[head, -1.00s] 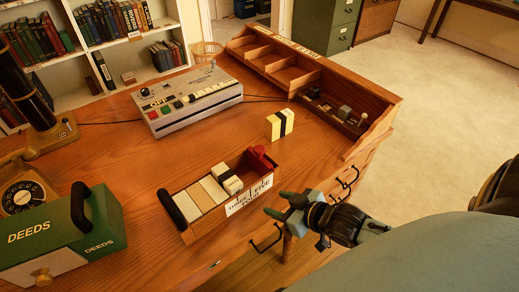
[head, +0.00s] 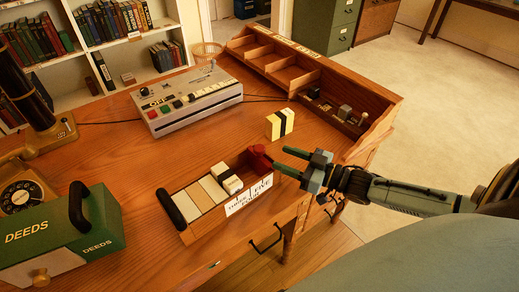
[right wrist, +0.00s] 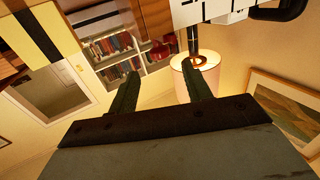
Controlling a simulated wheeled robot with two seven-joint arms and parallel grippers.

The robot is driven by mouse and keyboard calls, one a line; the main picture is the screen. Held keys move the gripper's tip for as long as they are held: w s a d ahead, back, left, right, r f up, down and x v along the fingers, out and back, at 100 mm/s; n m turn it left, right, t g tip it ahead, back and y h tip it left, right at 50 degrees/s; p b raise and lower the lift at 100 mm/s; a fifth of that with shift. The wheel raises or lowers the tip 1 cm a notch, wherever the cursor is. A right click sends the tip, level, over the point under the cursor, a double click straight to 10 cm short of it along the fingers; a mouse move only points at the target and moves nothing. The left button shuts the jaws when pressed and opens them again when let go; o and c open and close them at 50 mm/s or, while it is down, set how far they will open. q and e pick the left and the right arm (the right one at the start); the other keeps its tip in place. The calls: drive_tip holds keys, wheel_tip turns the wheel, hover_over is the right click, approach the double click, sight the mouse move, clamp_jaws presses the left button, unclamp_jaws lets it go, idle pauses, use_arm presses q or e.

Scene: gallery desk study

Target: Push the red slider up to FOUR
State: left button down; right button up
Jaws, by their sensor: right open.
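The red slider (head: 259,157) is at the right end of the wooden card box (head: 206,226) on the desk. A white label (head: 249,195) on the box's front reads THREE, FOUR, FIVE, and the slider stands near the FIVE end. My right gripper (head: 281,159) is open, just right of the slider, with its fingertips pointing left at it. I cannot tell whether they touch. My left gripper is not in view.
White and tan cards (head: 207,192) fill the box's left part. A yellow-and-black block (head: 280,125) stands behind the slider. A grey button console (head: 190,103) and a compartment tray (head: 290,75) are farther back. A green DEEDS box (head: 70,240) is at left.

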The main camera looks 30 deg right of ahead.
sight(259, 148)
drive_tip(key=x, duration=0.7)
drive_tip(key=shift+b, duration=0.4)
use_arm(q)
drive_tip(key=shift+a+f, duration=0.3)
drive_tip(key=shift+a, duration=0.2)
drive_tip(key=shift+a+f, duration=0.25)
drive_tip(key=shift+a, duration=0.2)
use_arm(e)
drive_tip(key=shift+x, duration=0.75)
